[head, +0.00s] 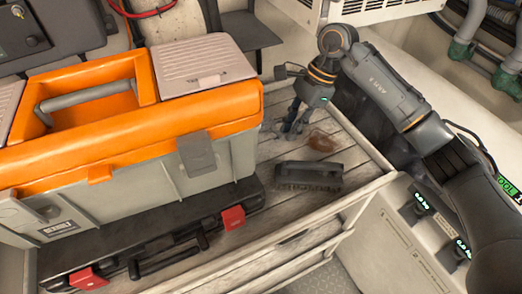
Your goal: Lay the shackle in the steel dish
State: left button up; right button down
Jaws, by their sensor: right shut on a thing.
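My right gripper (291,124) hangs fingers-down over the slatted wooden shelf, just right of the orange and grey toolbox. It is shut on a small grey thing, seemingly the shackle, which is hard to tell apart from the dark fingers at this size. I cannot tell whether the thing touches the slats. I do not see the steel dish in this view; the toolbox hides part of the shelf. My left gripper is not in view.
The large toolbox (120,150) stands on a black case (160,240) with red latches. A raised edge (335,205) borders the shelf's front. A white vented box (350,8) sits behind.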

notch_tip(320, 180, down, 5)
jog(key=shift+s+r+p, duration=0.1)
jog(key=shift+r+p, duration=0.1)
jog(key=shift+p, duration=0.55)
notch_tip(320, 180, down, 4)
jog(key=shift+f+p, duration=0.2)
jog(key=shift+p, duration=0.45)
jog(key=shift+f, duration=0.25)
jog(key=shift+f+b, duration=0.2)
jog(key=shift+b, duration=0.15)
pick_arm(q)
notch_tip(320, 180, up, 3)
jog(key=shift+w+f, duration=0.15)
pick_arm(e)
jog(key=c, duration=1.5)
grip_release()
jog(key=shift+c, duration=0.2)
